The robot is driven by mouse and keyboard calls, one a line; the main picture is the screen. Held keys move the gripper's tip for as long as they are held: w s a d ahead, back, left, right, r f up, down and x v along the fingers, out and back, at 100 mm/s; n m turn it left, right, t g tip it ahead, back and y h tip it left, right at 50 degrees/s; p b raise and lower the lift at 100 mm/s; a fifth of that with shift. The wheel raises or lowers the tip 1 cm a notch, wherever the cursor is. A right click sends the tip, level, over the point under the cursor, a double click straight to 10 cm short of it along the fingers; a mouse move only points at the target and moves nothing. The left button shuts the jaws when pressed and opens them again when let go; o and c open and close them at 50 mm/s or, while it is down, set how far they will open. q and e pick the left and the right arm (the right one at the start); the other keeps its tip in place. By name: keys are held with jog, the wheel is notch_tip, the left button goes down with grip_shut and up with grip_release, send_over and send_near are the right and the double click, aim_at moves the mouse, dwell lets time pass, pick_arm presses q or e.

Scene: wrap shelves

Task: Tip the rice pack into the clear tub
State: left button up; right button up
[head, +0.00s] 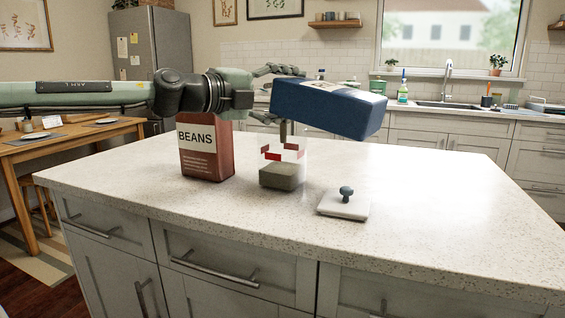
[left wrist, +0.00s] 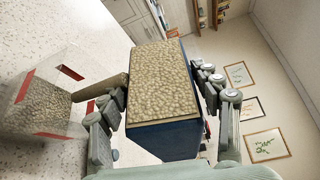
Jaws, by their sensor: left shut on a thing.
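The rice pack is a blue box (head: 328,107) with a white label, held tipped to one side above the clear tub. My left gripper (head: 272,90) is shut on it; the left wrist view shows the fingers on both sides of the pack (left wrist: 165,137). That view also shows its open end full of brownish grain (left wrist: 160,80). A stream of grain (head: 283,131) falls from the pack into the tub. The clear tub (head: 299,160) has red marks and stands upright, with grain (head: 282,176) in its lower part. My right gripper is not in view.
A red BEANS pack (head: 206,150) stands upright just left of the tub. A pale square lid (head: 343,206) with a dark knob lies on the counter to the tub's right. The speckled counter (head: 450,205) is clear further right.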

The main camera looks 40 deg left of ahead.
pick_arm(q)
jog(key=shift+a+r+n+t, duration=0.15)
jog(key=shift+n+t, duration=0.15)
jog(key=shift+n, duration=0.2)
dwell(0.7)
jog(key=shift+a+n, duration=0.3)
jog(key=shift+n, duration=0.4)
dwell(1.6)
dwell(0.3)
